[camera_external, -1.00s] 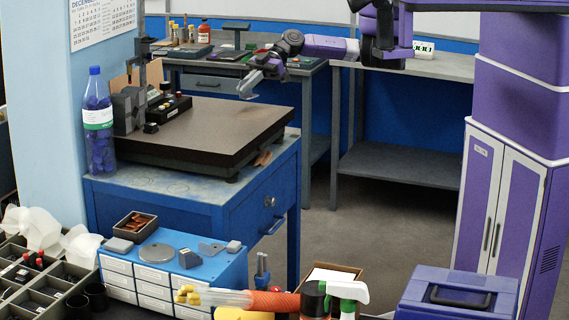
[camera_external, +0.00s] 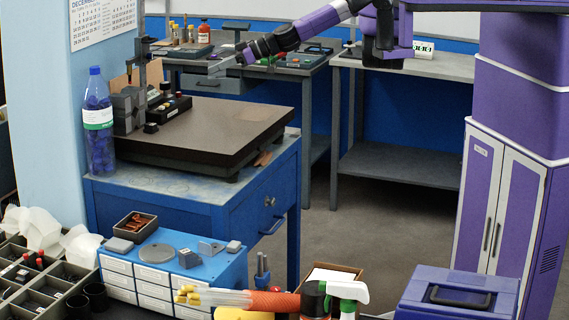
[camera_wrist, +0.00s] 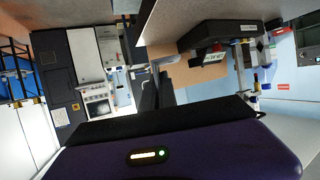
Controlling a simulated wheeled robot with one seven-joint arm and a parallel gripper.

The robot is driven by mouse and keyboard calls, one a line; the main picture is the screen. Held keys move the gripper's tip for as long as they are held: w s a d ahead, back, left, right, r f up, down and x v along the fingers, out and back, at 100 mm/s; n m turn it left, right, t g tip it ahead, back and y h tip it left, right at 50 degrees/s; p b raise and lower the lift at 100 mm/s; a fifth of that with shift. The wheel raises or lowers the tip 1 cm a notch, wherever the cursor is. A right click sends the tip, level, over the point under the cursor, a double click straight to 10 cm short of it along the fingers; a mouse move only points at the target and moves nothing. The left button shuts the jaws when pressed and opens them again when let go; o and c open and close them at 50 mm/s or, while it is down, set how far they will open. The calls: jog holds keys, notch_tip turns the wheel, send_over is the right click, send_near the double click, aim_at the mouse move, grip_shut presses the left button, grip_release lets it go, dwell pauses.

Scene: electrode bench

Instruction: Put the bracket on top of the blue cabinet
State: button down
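A small grey angled piece (camera_external: 210,247) that looks like the bracket sits on top of the small blue cabinet (camera_external: 222,266) with white drawers, at the front left in the outside view. A larger blue cabinet (camera_external: 252,212) stands behind it under a dark surface plate. My gripper (camera_external: 220,68) is well away from the angled piece, in the air above the far side of the plate. A light grey tip shows at its end; it is too small to tell whether it holds anything.
The surface plate (camera_external: 215,128) carries a dark gauge stand (camera_external: 128,110) and a black box (camera_external: 168,108). A bottle (camera_external: 98,125) stands at its left. A spray bottle stands in front.

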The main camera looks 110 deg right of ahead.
jog(key=s+d+f+m+g+h, duration=0.1)
jog(key=s+d+f+m+h, duration=0.15)
jog(key=f, duration=0.35)
jog(key=s+d+f+m+g+h, duration=0.1)
jog(key=s+d+f+m+h, duration=0.15)
jog(key=f, duration=0.35)
jog(key=w+a+r+n+t+y+p, duration=0.1)
jog(key=w+a+r+n+y+p, duration=0.35)
jog(key=w+r, duration=0.4)
jog(key=w+a+r+n+t+y+p, duration=0.2)
jog(key=w+a+r+n+y+p, duration=0.15)
jog(key=w+r+p, duration=0.5)
notch_tip(320, 180, up, 8)
jog(key=n+g+y, duration=0.4)
jog(key=n+y, duration=0.6)
jog(key=y, duration=0.1)
send_over(209, 118)
notch_tip(209, 118, down, 20)
jog(key=b, duration=1.4)
jog(key=shift+s+d, duration=0.1)
jog(key=shift+r, duration=0.15)
